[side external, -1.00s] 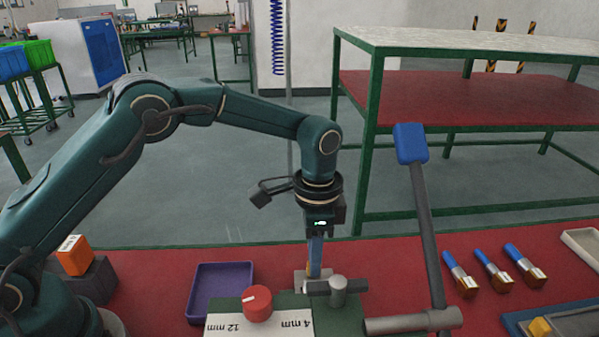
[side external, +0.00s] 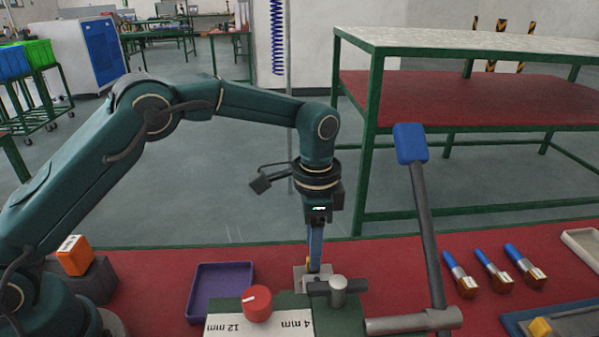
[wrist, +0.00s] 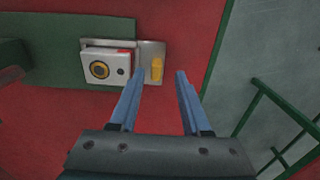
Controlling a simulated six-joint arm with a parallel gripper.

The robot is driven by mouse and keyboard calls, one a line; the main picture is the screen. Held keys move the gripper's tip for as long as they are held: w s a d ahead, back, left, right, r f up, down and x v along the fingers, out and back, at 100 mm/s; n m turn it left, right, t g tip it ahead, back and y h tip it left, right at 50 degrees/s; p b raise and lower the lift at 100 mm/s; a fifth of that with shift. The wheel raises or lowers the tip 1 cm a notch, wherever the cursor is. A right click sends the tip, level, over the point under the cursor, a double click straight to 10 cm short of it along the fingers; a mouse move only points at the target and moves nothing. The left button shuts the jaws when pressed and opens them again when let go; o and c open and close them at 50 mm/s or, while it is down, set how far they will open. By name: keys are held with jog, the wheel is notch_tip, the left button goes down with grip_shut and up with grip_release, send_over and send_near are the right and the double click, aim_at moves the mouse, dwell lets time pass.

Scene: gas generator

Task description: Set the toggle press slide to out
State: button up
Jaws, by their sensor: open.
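The toggle press (side external: 345,322) has a green base, a long grey lever with a blue grip (side external: 410,144), and a red dial (side external: 257,303) beside 12 mm and 4 mm marks. Its slide appears as a silver plate and block (side external: 301,281) at the back of the base, partly hidden by my gripper. In the wrist view the slide block (wrist: 100,68) has a round dark hole with a yellow ring. A yellow tab (wrist: 157,68) stands on the plate (wrist: 150,48). My gripper (wrist: 160,73) is open and empty above the slide, with the yellow tab appearing between its blue fingertips.
A purple tray (side external: 221,288) lies left of the press. Several blue-and-brass parts (side external: 492,270) lie to the right, near a blue tray with a yellow block (side external: 540,327). An orange block (side external: 75,256) is at the left. The red table is clear between press and parts.

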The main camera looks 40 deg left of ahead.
jog(key=shift+r, duration=1.95)
